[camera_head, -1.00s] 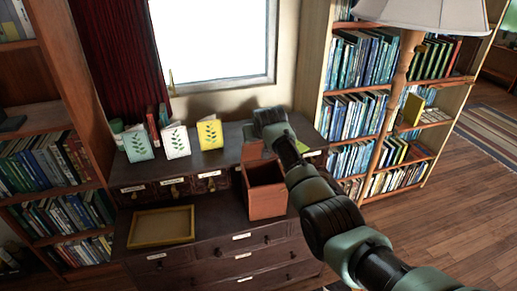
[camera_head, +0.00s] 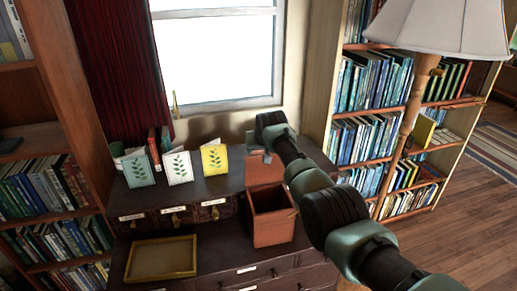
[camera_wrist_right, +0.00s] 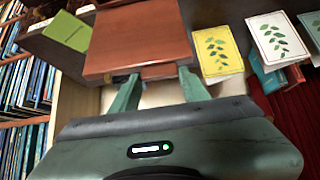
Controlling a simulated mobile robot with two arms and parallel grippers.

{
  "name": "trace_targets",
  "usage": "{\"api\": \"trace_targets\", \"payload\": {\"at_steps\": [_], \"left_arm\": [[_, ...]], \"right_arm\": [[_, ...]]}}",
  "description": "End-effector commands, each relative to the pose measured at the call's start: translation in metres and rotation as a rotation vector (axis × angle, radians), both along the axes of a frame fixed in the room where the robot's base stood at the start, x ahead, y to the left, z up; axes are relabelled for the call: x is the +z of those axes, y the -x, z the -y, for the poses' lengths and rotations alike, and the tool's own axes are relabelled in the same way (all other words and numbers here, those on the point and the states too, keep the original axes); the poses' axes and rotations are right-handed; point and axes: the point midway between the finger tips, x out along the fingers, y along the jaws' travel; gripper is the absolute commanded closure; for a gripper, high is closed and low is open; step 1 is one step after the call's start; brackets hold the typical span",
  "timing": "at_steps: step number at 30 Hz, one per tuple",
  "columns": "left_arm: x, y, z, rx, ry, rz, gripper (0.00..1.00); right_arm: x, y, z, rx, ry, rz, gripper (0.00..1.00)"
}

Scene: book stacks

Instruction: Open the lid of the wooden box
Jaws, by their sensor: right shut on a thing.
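The reddish-brown wooden box (camera_head: 272,228) stands on the dark chest, and its open top shows a dark inside. Its lid (camera_head: 264,171) is raised at the back of the box, roughly upright. In the right wrist view the lid (camera_wrist_right: 140,35) is a flat brown panel just beyond my fingers. My right gripper (camera_wrist_right: 160,78) is shut on the lid's edge. In the head view the right gripper (camera_head: 266,152) is at the top of the lid, its fingers mostly hidden by the wrist. My left gripper is not in view.
A yellow-rimmed tray (camera_head: 161,259) lies left of the box. White, yellow and pale green leaf-patterned cards (camera_head: 178,167) stand behind on the chest (camera_head: 215,190). A floor lamp (camera_head: 440,25) and bookshelf (camera_head: 370,130) are at the right.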

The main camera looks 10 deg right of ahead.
Motion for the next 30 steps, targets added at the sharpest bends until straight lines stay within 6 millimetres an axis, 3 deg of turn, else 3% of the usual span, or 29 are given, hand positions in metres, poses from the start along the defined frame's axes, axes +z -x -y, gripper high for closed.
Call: {"api": "trace_targets", "payload": {"at_steps": [1, 13, 14, 16, 30], "left_arm": [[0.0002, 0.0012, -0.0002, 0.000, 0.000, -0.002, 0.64], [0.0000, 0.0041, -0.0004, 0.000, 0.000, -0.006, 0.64], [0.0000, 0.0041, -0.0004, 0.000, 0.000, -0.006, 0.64], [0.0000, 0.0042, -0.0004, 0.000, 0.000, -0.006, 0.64], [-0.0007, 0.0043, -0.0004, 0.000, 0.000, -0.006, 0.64]], "right_arm": [[0.0073, -0.0031, -0.0006, 0.001, -0.002, 0.017, 1.00], [0.0075, -0.0032, -0.0006, 0.001, -0.002, 0.018, 1.00], [0.0075, -0.0032, -0.0006, 0.001, -0.002, 0.018, 0.52], [0.0068, -0.0029, -0.0006, 0.001, -0.002, 0.016, 0.33], [0.0046, 0.0018, -0.0004, 0.001, -0.001, 0.006, 0.33]]}}
